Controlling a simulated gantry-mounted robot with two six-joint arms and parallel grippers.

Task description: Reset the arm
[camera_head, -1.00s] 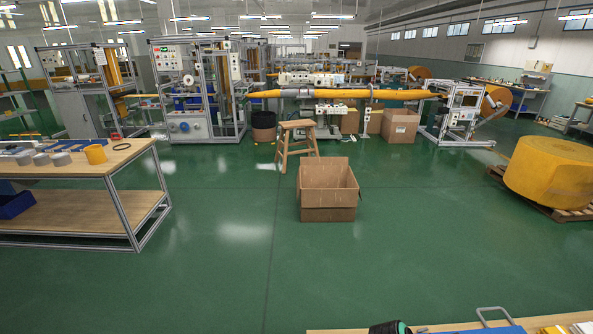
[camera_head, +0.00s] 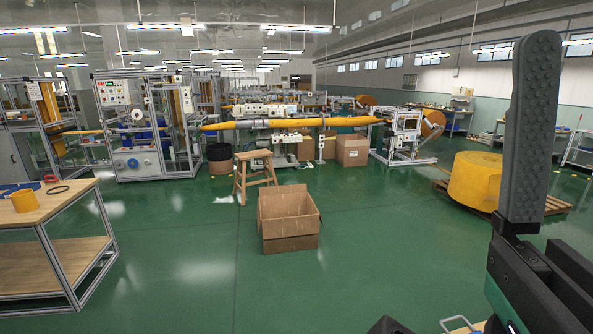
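My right gripper (camera_head: 533,130) shows at the right side, close to the camera. One long dark grey finger with a dotted, ridged pad points straight up, and its black body is cut off by the lower right edge. The second finger cannot be made out, so I cannot tell whether the gripper is open or shut. No object shows against the visible finger. My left gripper is not in view. A small dark rounded piece at the bottom edge is too cut off to identify.
An open cardboard box (camera_head: 290,244) stands on the green floor, with a wooden stool (camera_head: 255,177) behind it. A workbench (camera_head: 60,214) is at left, and a big yellow roll (camera_head: 474,182) on a pallet at right. A long yellow tube (camera_head: 290,123) spans the machines behind.

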